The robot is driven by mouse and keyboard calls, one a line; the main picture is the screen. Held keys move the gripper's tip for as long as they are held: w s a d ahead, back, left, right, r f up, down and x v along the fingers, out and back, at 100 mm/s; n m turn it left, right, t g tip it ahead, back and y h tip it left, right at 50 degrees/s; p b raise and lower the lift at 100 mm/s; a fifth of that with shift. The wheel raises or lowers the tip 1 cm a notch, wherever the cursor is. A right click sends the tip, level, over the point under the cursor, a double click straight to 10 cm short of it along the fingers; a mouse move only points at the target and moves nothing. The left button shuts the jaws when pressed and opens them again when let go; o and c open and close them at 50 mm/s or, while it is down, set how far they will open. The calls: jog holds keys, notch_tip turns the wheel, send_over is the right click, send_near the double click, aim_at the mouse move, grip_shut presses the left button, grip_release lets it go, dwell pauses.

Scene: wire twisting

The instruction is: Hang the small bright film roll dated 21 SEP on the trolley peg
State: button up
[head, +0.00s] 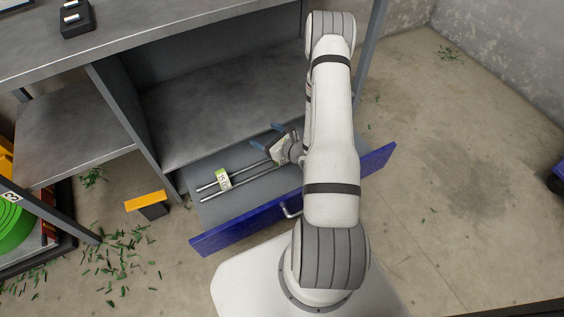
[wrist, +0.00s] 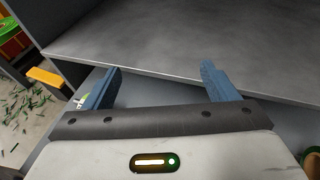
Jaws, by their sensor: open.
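A small film roll (head: 222,178) with a bright green and white label sits on two metal rails in the open drawer; its label is too small to read surely. A second pale label (head: 280,150) shows beside my gripper (head: 264,136), partly covered by it. My gripper is open, with nothing between its blue fingers, over the drawer near the shelf edge. In the wrist view the fingers (wrist: 160,82) are spread before the grey shelf. A brown and green round thing (wrist: 312,164) shows at the lower right corner there. I cannot make out the trolley peg.
The blue drawer front (head: 240,226) is pulled out before the grey cabinet shelf (head: 220,110). A yellow-topped block (head: 147,200) stands on the floor at left, near scattered green scraps. A green roll (head: 12,225) is at the left edge. The floor at right is mostly clear.

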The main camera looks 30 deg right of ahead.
jog(key=s+d+f+m+h+b, duration=0.1)
jog(key=s+d+f+m+h, duration=0.15)
jog(key=f, duration=0.35)
jog(key=s+d+f+m+h+b, duration=0.1)
jog(key=d+f+m+h, duration=0.15)
jog(key=f, duration=0.35)
jog(key=shift+n, duration=0.5)
jog(key=b+x, duration=0.1)
jog(key=x, duration=0.1)
jog(key=b+x, duration=0.1)
jog(key=x, duration=0.2)
jog(key=d+b+x, duration=0.1)
jog(key=b+x, duration=0.1)
jog(key=shift+f, duration=0.4)
jog(key=c, duration=1.1)
